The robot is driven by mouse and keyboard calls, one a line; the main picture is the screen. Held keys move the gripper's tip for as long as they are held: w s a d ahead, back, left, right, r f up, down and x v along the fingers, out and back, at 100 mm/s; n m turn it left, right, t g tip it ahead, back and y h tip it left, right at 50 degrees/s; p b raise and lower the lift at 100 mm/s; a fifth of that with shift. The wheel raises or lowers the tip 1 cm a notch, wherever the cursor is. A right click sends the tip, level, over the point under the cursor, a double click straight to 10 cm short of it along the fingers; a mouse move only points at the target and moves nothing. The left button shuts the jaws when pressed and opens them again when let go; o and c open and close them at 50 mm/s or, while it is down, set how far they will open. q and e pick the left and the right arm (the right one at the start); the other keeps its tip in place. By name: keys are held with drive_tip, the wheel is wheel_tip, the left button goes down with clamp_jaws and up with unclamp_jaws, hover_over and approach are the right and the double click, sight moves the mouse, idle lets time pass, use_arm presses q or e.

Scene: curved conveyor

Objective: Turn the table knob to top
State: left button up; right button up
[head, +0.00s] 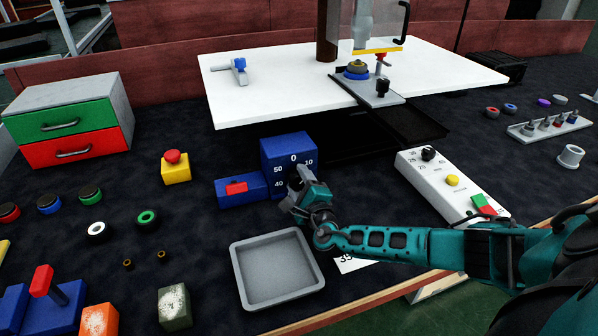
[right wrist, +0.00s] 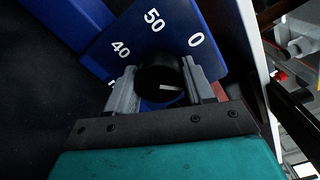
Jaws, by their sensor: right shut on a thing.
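The table knob (right wrist: 152,75) is black and round with a short white mark, on the face of a blue dial box (head: 284,146). White numbers ring it; 0 is at the top of the face in the head view, with 50 and 40 at left and 10 at right. My right gripper (right wrist: 163,86) is shut on the knob, one grey finger on each side. In the right wrist view the white mark points right, clockwise of the 0. In the head view my right gripper (head: 298,187) covers the lower dial and most of the knob. My left gripper is out of view.
A blue block with a red switch (head: 237,187) adjoins the dial box on the left. A grey tray (head: 240,277) lies in front, and a white control panel (head: 425,178) stands to the right. A raised white board (head: 290,92) is behind the box.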

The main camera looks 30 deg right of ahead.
drive_tip(key=shift+s+d+n+p, duration=0.1)
drive_tip(key=shift+n+p, duration=0.65)
drive_tip(key=shift+n, duration=0.25)
drive_tip(key=n+p, duration=0.2)
drive_tip(key=shift+n, duration=0.3)
drive_tip(key=shift+d+n+p, duration=0.1)
drive_tip(key=shift+n+p, duration=0.4)
drive_tip(key=shift+n, duration=1.3)
drive_tip(key=shift+d+r+p, duration=0.1)
drive_tip(key=shift+p, duration=0.2)
drive_tip(key=o, duration=1)
